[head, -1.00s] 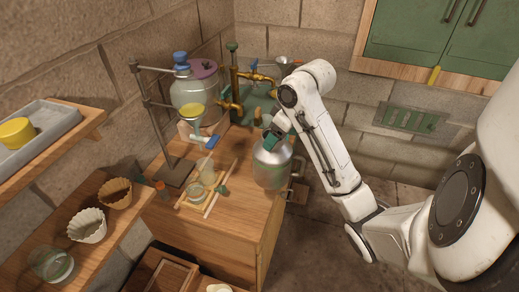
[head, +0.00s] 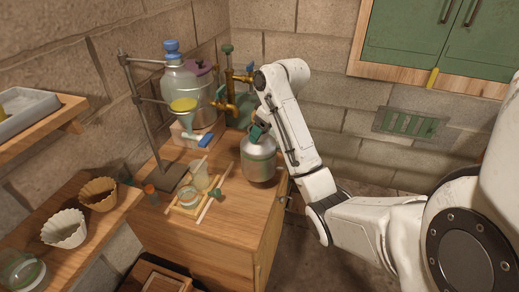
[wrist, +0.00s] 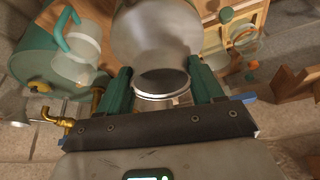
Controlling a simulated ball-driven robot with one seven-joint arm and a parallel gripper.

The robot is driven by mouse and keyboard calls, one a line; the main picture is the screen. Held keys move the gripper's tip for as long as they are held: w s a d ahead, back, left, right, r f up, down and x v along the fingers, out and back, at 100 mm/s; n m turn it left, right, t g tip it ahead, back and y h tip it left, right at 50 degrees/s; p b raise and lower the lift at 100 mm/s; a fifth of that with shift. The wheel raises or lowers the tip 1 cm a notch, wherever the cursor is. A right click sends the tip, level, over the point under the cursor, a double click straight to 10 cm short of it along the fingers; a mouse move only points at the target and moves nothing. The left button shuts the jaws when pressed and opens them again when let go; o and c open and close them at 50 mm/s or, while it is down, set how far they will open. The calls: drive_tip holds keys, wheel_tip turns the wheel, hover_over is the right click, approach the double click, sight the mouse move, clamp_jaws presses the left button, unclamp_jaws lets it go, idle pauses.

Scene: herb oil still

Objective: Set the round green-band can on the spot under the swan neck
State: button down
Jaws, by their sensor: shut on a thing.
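The round can (head: 259,168) is silver metal with a greenish band, upright at the right side of the wooden cabinet top (head: 232,208). I cannot tell whether its base touches the wood. My gripper (head: 257,131) is shut on the can's neck from above. In the wrist view the can (wrist: 158,35) shows between the two green fingers of my gripper (wrist: 162,90). Brass pipework (head: 227,106) stands behind and left of the can, by the still; I cannot tell which part is the swan neck. The spot under it is not clearly visible.
A glass vessel (head: 182,88) on a stand is at the back left. Shelves (head: 85,230) with cups line the left.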

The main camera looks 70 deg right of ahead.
drive_tip(key=shift+w+d+f, duration=0.3)
drive_tip(key=shift+d+f, duration=0.1)
drive_tip(key=shift+f, duration=0.15)
drive_tip(key=shift+w+d+f, duration=0.3)
drive_tip(key=shift+d+f, duration=0.05)
drive_tip(key=shift+f, duration=0.15)
drive_tip(key=shift+w+d+f+p, duration=0.15)
drive_tip(key=shift+f+p, duration=0.5)
drive_tip(key=shift+f, duration=1.25)
drive_tip(key=shift+c, duration=0.8)
unclamp_jaws()
drive_tip(key=p+v, duration=0.2)
drive_tip(key=v, duration=0.8)
drive_tip(key=shift+r, duration=0.2)
drive_tip(key=shift+p+v, duration=0.9)
drive_tip(key=shift+p, duration=0.05)
